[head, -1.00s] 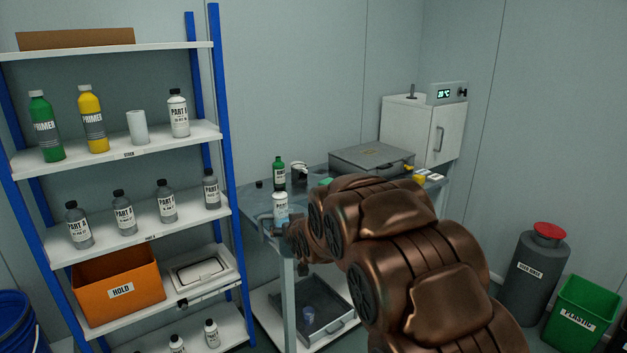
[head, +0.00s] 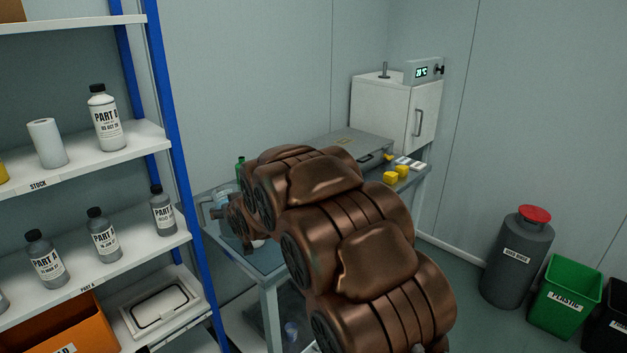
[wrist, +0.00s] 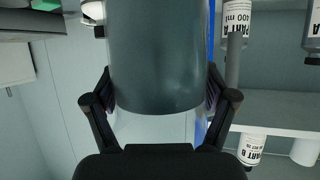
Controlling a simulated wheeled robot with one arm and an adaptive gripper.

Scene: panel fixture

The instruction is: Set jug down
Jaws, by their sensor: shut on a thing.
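My gripper (wrist: 160,104) is shut on the jug (wrist: 155,55), with one finger on each side of its wall. In the wrist view the jug is a wide smooth cylinder, dark grey-green over most of its length with a pale see-through band near my palm. In the head view the jug (head: 219,198) shows as a pale clear shape at the left end of the blue-grey table (head: 268,266). My gripper (head: 234,222) is partly hidden by my arm there. I cannot tell whether the jug's base touches the tabletop.
A shelf rack (head: 180,246) with bottles stands close on the left. A green bottle (head: 240,162) is behind the jug. A grey case (head: 345,148) and yellow blocks (head: 396,173) are on the table's far part. A white cabinet (head: 392,112) stands at the back.

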